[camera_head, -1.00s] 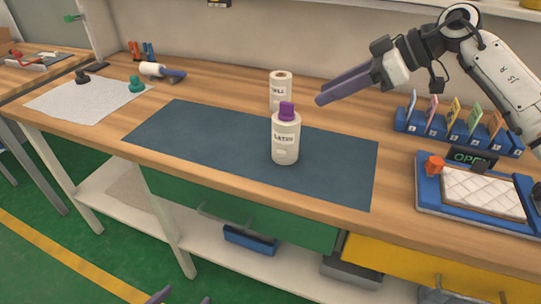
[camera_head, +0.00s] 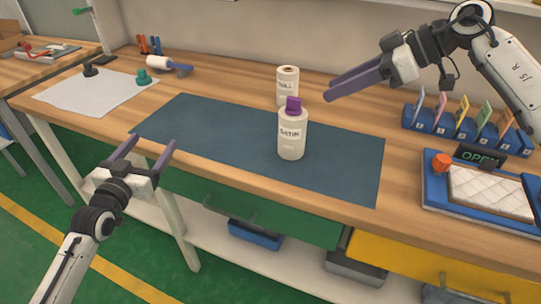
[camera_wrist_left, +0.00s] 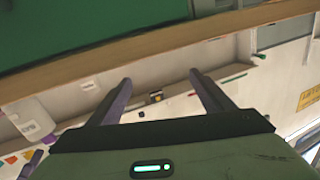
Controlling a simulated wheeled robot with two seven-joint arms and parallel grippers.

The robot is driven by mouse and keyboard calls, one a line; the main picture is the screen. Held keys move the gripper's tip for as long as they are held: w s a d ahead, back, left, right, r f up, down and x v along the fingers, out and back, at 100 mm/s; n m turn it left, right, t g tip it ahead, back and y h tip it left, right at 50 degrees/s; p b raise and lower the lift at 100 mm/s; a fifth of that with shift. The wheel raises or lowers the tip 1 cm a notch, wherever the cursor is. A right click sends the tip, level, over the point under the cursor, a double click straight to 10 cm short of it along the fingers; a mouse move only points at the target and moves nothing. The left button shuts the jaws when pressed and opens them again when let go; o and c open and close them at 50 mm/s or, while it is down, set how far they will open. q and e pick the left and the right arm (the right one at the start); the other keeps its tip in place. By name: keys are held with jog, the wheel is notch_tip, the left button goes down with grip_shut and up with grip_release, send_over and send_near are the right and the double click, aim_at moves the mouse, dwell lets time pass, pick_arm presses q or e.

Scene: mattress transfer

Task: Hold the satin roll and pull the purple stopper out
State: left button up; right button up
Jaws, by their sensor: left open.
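The satin roll (camera_head: 291,143) is a pale upright cylinder labelled SATIN on the dark blue mat (camera_head: 220,137). The purple stopper (camera_head: 293,104) sits in its top. My left gripper (camera_head: 150,146) is open and empty at the bench's front edge, left of and apart from the roll. The left wrist view shows its two spread fingers (camera_wrist_left: 161,78) with nothing between them. A pale labelled cylinder (camera_wrist_left: 30,118), likely the satin roll, shows at that view's left edge. My right gripper (camera_head: 328,97) hangs above the bench, right of the roll; its fingers overlap, hiding any gap.
A second pale roll (camera_head: 287,78) stands behind the satin roll. A blue rack of coloured cards (camera_head: 465,133) and a blue tray with a quilted white pad (camera_head: 490,193) are at the right. A white sheet (camera_head: 85,97) with a teal knob (camera_head: 143,76) lies at the left.

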aim_at(286, 138)
pick_arm(q)
jog(key=d+h, duration=0.1)
jog(key=d, duration=0.4)
jog(key=d+m+h, duration=0.1)
jog(key=d, duration=0.4)
jog(key=d+h, duration=0.1)
jog(key=d, duration=0.5)
jog(key=shift+s+r+m, duration=0.15)
jog(key=shift+r+m, duration=0.15)
jog(key=shift+r, duration=0.1)
jog(key=s+d+h, duration=0.1)
jog(key=d, duration=0.4)
jog(key=s+d+r+m+h, duration=0.1)
jog(key=d, duration=0.3)
jog(key=s+d+r+g+h, duration=0.1)
jog(key=d, duration=0.4)
jog(key=shift+s+d+r+m, duration=0.2)
jog(key=shift+s+d+m, duration=0.1)
jog(key=shift+s+d, duration=0.1)
jog(key=x, duration=1)
